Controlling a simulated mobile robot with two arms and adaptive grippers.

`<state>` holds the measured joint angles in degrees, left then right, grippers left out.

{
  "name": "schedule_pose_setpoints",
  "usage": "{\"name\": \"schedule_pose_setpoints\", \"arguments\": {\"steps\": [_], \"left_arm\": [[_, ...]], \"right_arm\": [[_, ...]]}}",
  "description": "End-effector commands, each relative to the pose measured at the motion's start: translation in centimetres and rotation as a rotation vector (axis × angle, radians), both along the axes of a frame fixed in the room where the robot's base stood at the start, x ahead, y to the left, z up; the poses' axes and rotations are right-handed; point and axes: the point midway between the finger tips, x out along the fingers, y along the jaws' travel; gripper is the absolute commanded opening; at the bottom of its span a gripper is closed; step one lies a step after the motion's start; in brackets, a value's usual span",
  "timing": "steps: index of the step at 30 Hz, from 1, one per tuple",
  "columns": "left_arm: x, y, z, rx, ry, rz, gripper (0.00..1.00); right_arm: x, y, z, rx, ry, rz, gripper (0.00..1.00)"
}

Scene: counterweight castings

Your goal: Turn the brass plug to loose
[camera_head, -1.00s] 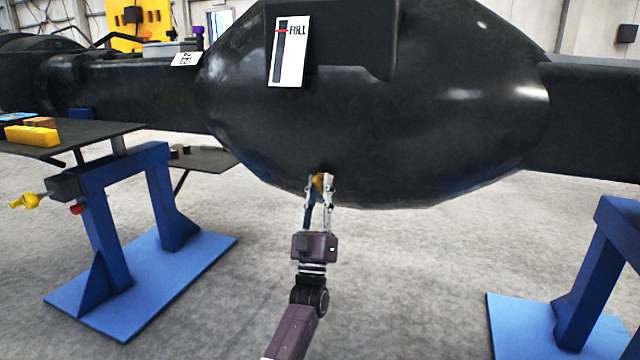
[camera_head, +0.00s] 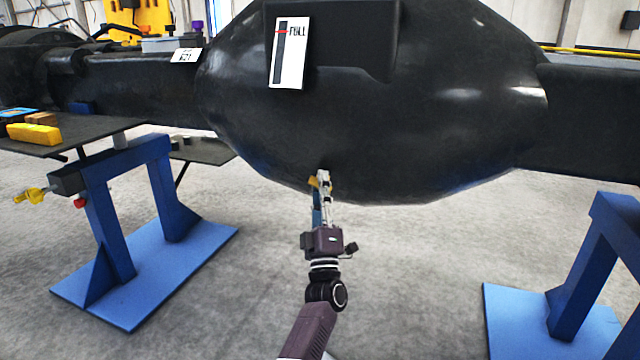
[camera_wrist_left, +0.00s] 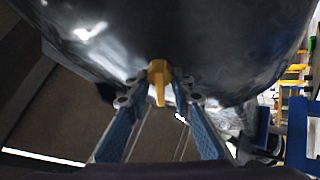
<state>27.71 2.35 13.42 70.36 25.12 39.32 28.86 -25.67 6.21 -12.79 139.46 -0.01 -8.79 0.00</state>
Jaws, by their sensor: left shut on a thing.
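The brass plug (camera_head: 314,182) sits low on the underside of the big black casting (camera_head: 400,130). In the left wrist view the plug (camera_wrist_left: 160,72) shows a yellow bar pointing down between the fingers. My left gripper (camera_head: 322,180) is shut on the plug from below, its fingertips hiding part of it. In the left wrist view the gripper (camera_wrist_left: 150,92) has one blue finger on each side of the plug, close to the casting (camera_wrist_left: 205,40). My right gripper is not in view.
Blue stands (camera_head: 95,215) and (camera_head: 590,250) stand left and right. A dark table (camera_head: 80,135) at the left bears a yellow block (camera_head: 34,134). A gauge card (camera_head: 289,55) marked FULL is on the casting. The floor beneath is clear.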

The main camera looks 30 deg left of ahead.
Motion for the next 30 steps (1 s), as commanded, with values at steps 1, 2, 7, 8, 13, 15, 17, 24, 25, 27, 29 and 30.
{"name": "schedule_pose_setpoints", "arguments": {"steps": [1,2,7,8,13,15,17,24,25,27,29,30], "left_arm": [[0.0,0.0,-0.1,-0.004,0.001,-0.003,0.0],[0.0,0.0,-0.1,-0.006,0.001,-0.004,0.0],[0.0,0.0,-0.1,-0.007,0.0,-0.004,0.0],[0.0,0.0,-0.1,-0.007,0.0,-0.004,0.0],[0.0,0.0,-0.1,-0.007,0.0,-0.004,0.22],[0.0,0.0,-0.1,-0.006,0.0,-0.004,0.25],[0.0,0.0,-0.1,-0.006,0.0,-0.004,0.25],[-0.2,-0.2,-0.3,-0.006,0.0,-0.004,0.25],[-0.3,-0.3,-0.5,-0.006,0.001,-0.004,0.25],[-0.9,-0.7,-1.1,-0.007,0.001,-0.004,0.25],[-1.5,-1.2,-1.9,-0.007,0.003,-0.004,0.25],[-2.0,-1.6,-2.4,-0.007,0.003,-0.004,0.25]], "right_arm": [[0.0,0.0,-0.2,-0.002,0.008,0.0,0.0],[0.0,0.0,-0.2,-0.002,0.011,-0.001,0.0],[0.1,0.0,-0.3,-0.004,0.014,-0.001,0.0],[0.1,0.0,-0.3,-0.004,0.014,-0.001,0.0],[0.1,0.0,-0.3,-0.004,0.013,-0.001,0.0],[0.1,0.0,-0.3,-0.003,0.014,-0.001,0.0],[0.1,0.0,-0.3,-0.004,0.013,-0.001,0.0],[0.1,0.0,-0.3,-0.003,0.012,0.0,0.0],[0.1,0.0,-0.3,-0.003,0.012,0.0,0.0],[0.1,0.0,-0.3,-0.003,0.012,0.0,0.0],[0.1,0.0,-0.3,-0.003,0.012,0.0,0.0],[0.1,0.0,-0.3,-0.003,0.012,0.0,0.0]]}}
